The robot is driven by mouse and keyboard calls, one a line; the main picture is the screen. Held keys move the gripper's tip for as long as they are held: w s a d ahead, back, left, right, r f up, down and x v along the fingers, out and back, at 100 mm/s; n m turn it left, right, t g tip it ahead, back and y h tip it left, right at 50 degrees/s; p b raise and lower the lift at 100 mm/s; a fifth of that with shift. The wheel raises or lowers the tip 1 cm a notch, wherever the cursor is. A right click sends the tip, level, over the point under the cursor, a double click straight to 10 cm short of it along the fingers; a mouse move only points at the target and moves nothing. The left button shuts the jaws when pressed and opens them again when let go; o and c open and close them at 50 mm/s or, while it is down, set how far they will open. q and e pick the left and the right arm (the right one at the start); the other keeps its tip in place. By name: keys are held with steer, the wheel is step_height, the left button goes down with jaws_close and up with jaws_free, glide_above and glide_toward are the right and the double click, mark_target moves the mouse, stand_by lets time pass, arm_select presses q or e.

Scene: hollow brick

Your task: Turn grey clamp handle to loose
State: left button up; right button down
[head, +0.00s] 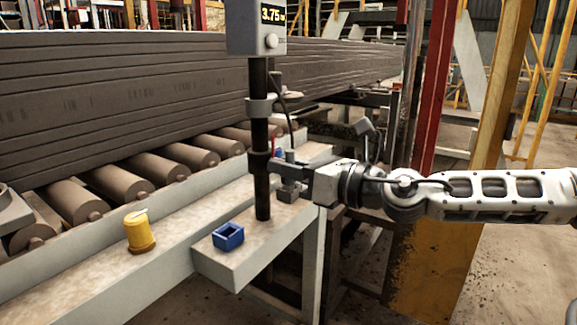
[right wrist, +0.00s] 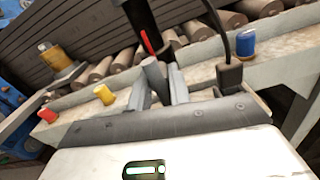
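A black vertical post (head: 262,195) stands on a pale ledge, with a grey display box (head: 257,28) reading about 3.75 at its top. A grey collar (head: 260,108) is around the post, with a darker clamp body lower down. My right gripper (head: 289,172) is beside the lower clamp, on its right. In the right wrist view, a grey clamp handle (right wrist: 155,80) stands between the fingers of my right gripper (right wrist: 160,88). Whether both fingers press on it is unclear. A red lever (right wrist: 147,42) shows just beyond it. My left gripper is out of view.
A yellow cylinder (head: 140,232) and an open blue box (head: 228,236) are on the ledge left of the post. Rollers (head: 125,180) carry a long dark stack (head: 120,95) behind. A yellow-and-red column stands to the right, near my right arm.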

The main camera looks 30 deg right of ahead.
arm_select(q)
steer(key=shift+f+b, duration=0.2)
steer(key=shift+b, duration=0.1)
arm_select(e)
steer(key=shift+m, duration=0.4)
steer(key=shift+f+m+b, duration=0.1)
steer(key=shift+m+b, duration=0.3)
steer(key=shift+m, duration=0.2)
steer(key=shift+m+b, duration=0.4)
steer(key=shift+m, duration=0.5)
steer(key=m+b, duration=0.1)
steer(key=m, duration=0.2)
steer(key=shift+m, duration=0.3)
steer(key=m+b, duration=0.1)
steer(key=m, duration=0.3)
steer(key=shift+m+b, duration=0.3)
steer(key=shift+b, duration=0.05)
steer(key=m, duration=0.2)
steer(key=shift+m+b, duration=0.3)
steer(key=shift+m, duration=1)
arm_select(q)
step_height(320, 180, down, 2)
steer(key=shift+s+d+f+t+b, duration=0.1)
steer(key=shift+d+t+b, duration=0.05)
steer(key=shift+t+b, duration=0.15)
arm_select(e)
steer(key=shift+m, duration=0.6)
